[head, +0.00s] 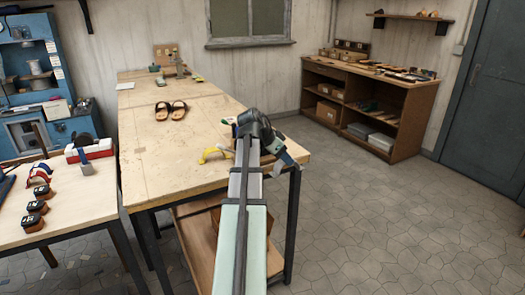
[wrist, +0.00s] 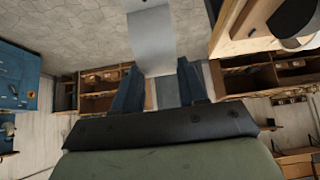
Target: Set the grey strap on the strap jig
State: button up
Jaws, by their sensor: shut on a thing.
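In the wrist view, a pale grey strap (wrist: 151,40) sits between the two dark blue fingers of my gripper (wrist: 158,88), which is shut on it. The strap sticks out past the fingertips, wide and slightly curved. In the head view, my gripper (head: 291,156) is over the near right corner of the wooden workbench (head: 165,150), pointing to the lower right. My arm hides part of that corner. I cannot tell which thing is the strap jig. A yellow curved piece (head: 215,154) lies on the bench, left of my arm.
A pair of brown sandals (head: 171,109) lies farther back on the bench. The left table (head: 85,200) holds several dark blocks (head: 37,207) and a red-and-white box (head: 90,150). A shelf unit (head: 375,110) stands at the back right. Open floor lies right of the bench.

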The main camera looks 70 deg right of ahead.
jog(key=w+d, duration=0.9)
jog(key=d, duration=0.1)
jog(key=shift+w, duration=0.4)
jog(key=w+d, duration=0.2)
jog(key=shift+w+d+f, duration=0.3)
jog(key=shift+w+f, duration=0.05)
jog(key=shift+w, duration=0.05)
jog(key=shift+f, duration=0.4)
jog(key=o, duration=1.1)
jog(key=shift+f, duration=0.15)
jog(key=shift+r, duration=0.2)
jog(key=v, duration=1.2)
